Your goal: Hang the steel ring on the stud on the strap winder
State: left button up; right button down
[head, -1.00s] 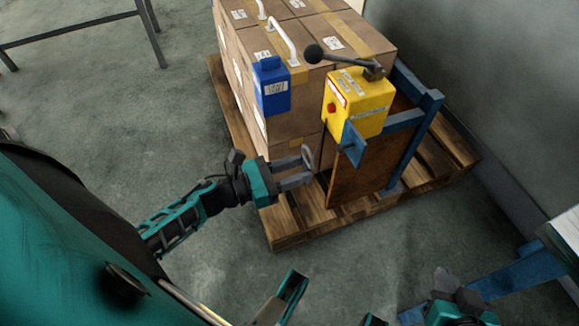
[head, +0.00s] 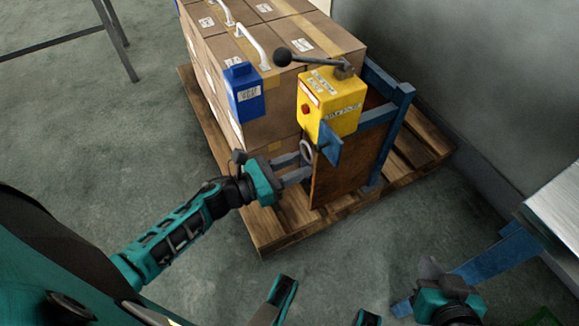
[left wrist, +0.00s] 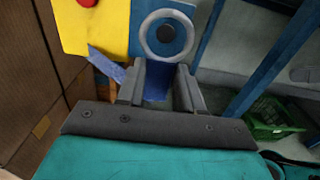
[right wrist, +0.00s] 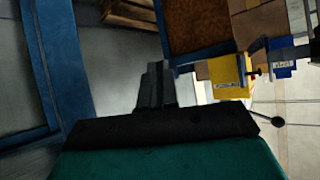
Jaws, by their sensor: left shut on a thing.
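My left gripper (head: 298,165) is shut on the grey steel ring (head: 306,152) and holds it upright, just left of the blue plate (head: 330,144) below the yellow strap winder box (head: 330,100). In the left wrist view, the ring (left wrist: 148,35) stands beyond the fingertips (left wrist: 163,75) in front of the blue plate. A dark round spot (left wrist: 166,34), apparently the stud, shows through its middle. I cannot tell whether the ring is around the stud or short of it. My right gripper (head: 430,266) is far to the lower right, shut and empty; its fingers (right wrist: 153,85) lie together.
The winder has a black-knobbed lever (head: 310,60) and a blue frame (head: 390,130). A blue-legged table (head: 500,255) stands at right. Floor in front is clear.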

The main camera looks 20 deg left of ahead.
pick_arm(q)
jog(key=shift+x, duration=1.3)
jog(key=shift+w+d+f+b, duration=0.25)
jog(key=shift+w+f+b, duration=0.25)
jog(key=shift+b, duration=0.3)
jog(key=shift+d+f+b, duration=0.1)
jog(key=shift+f+b, duration=0.15)
jog(key=shift+b, duration=0.15)
pick_arm(e)
jog(key=shift+w+a+f, duration=0.15)
jog(key=shift+a+f, duration=0.05)
jog(key=shift+f, duration=0.35)
jog(key=shift+a, duration=0.1)
pick_arm(q)
jog(key=o, duration=1.1)
jog(key=shift+c, duration=0.2)
